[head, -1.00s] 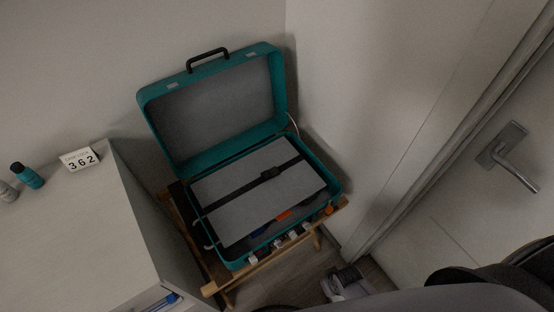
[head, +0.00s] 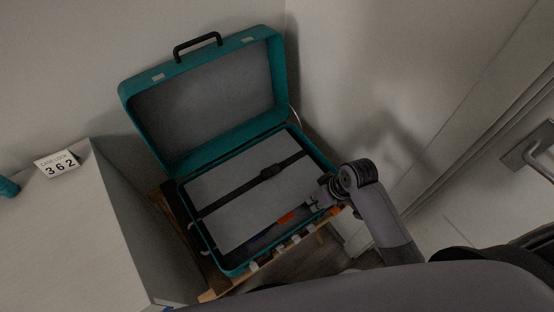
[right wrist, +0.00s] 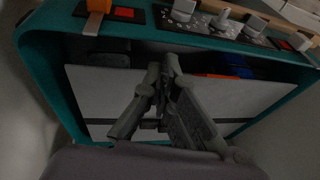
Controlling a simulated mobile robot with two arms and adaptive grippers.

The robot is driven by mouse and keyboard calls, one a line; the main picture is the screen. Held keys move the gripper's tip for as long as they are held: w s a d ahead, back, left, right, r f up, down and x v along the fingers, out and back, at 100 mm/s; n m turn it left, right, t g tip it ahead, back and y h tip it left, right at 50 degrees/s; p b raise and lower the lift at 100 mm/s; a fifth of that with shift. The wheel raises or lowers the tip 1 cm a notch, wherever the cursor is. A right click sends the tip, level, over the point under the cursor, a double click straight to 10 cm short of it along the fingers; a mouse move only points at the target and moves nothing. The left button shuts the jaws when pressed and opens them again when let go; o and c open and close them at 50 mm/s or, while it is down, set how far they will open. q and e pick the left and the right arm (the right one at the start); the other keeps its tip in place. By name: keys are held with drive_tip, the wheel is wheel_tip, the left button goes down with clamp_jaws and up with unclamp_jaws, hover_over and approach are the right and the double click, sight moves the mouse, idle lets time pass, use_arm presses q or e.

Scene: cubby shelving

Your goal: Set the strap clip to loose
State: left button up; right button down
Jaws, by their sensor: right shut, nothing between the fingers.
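The strap clip (head: 270,172) is a black buckle on the dark strap (head: 232,194) that crosses the grey panel (head: 250,213) inside the open teal suitcase (head: 262,269). My right gripper (head: 311,203) is over the right front part of the panel, apart from the clip, to its lower right in the head view. In the right wrist view my right gripper (right wrist: 165,66) is shut and empty, with its fingers in front of the grey panel (right wrist: 95,88). The strap is partly hidden behind the fingers there, and I cannot make out the clip. My left gripper is out of view.
The raised lid (head: 205,105) stands behind the panel. A row of knobs (right wrist: 222,18) runs along the suitcase's front edge. A white cabinet (head: 75,225) with a number card (head: 57,164) is at left. A door handle (head: 540,150) is at right.

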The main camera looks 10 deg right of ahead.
sight(269, 168)
drive_tip(key=w+r, duration=0.1)
drive_tip(key=w, duration=0.2)
drive_tip(key=w+r+y, duration=0.1)
drive_tip(key=w, duration=0.2)
drive_tip(key=w+d+r+n+y, duration=0.1)
drive_tip(key=w, duration=0.3)
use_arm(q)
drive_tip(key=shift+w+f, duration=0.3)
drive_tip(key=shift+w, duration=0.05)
use_arm(e)
drive_tip(key=w+r+y, duration=0.2)
drive_tip(key=w+r, duration=0.2)
drive_tip(key=w, duration=0.1)
drive_tip(key=shift+w+d+n, duration=0.3)
drive_tip(key=shift+w+d, duration=0.05)
